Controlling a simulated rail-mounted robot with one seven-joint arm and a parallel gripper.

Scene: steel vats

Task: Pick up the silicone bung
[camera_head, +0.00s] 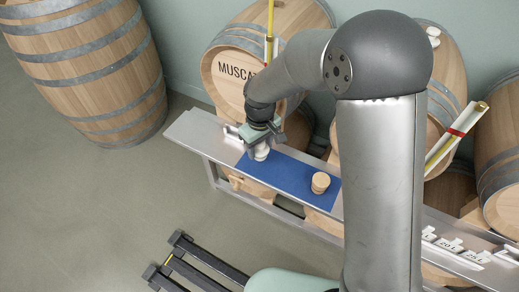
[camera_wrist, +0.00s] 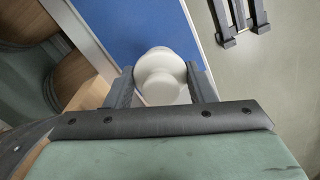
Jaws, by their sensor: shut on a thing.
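The silicone bung (camera_wrist: 162,72) is pale white and rounded, with a wider part and a narrower part. In the wrist view it sits between the two fingers of my gripper (camera_wrist: 163,85), which is shut on it. In the head view my gripper (camera_head: 262,142) is over the left end of the blue mat (camera_head: 285,172), and the bung (camera_head: 261,153) shows just below the fingers. I cannot tell whether the bung touches the mat or hangs just above it.
A wooden cork bung (camera_head: 320,183) stands on the mat's right part. The mat lies on a narrow metal shelf (camera_head: 190,130) in front of several barrels, one marked MUSCAT (camera_head: 238,70). White labelled tags (camera_head: 450,243) sit at the shelf's right end. Open floor lies in front.

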